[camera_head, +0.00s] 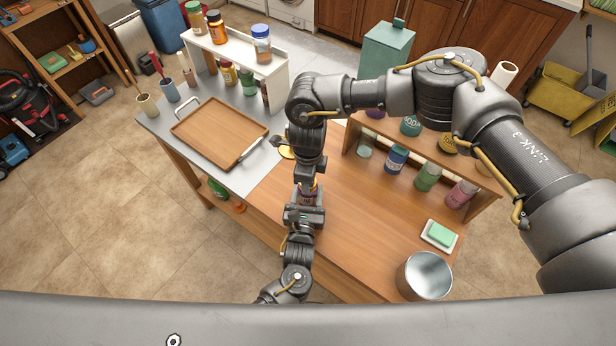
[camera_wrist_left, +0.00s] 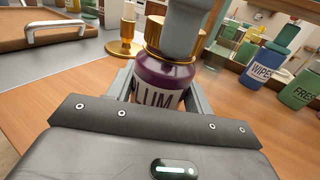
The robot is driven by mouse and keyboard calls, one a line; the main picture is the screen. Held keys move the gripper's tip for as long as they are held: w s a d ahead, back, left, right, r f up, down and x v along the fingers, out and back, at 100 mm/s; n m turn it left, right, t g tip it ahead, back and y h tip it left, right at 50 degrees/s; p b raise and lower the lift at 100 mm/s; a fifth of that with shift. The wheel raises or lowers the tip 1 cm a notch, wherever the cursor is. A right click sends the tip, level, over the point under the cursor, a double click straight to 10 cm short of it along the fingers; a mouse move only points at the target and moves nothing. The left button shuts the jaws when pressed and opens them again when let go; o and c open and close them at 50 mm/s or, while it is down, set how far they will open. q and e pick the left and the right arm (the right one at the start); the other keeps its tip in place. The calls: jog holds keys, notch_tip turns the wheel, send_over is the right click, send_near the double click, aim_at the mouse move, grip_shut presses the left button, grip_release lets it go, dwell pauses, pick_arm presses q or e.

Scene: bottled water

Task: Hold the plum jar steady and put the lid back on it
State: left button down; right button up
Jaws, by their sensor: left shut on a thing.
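The plum jar (camera_wrist_left: 163,80) is dark purple with a white label reading "LUM". It stands upright on the wooden table between the fingers of my left gripper (camera_wrist_left: 155,98), which is shut on it. In the head view the jar (camera_head: 308,198) is a small reddish patch between my left gripper (camera_head: 305,212) and my right gripper (camera_head: 308,178). My right gripper points down right over the jar top; it also shows in the left wrist view (camera_wrist_left: 182,35). A gold lid rim (camera_wrist_left: 160,55) shows at the jar's top, partly behind the right finger. I cannot tell whether it is seated.
A gold round-based object (camera_wrist_left: 121,48) stands just behind the jar. A wooden tray (camera_head: 218,130) lies at the left. A shelf with several bottles, including blue wipes (camera_head: 396,160), is at the right. A soap dish (camera_head: 440,236) and metal bucket (camera_head: 428,275) sit at front right.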

jog(key=m, duration=0.5)
jog(key=shift+f+m, duration=0.1)
jog(key=shift+m, duration=0.2)
jog(key=m, duration=1)
jog(key=shift+a+m, duration=0.1)
jog(key=shift+m, duration=0.2)
jog(key=m, duration=0.3)
jog(key=o, duration=1.1)
jog(key=shift+r, duration=2.3)
jog(key=shift+c, duration=0.4)
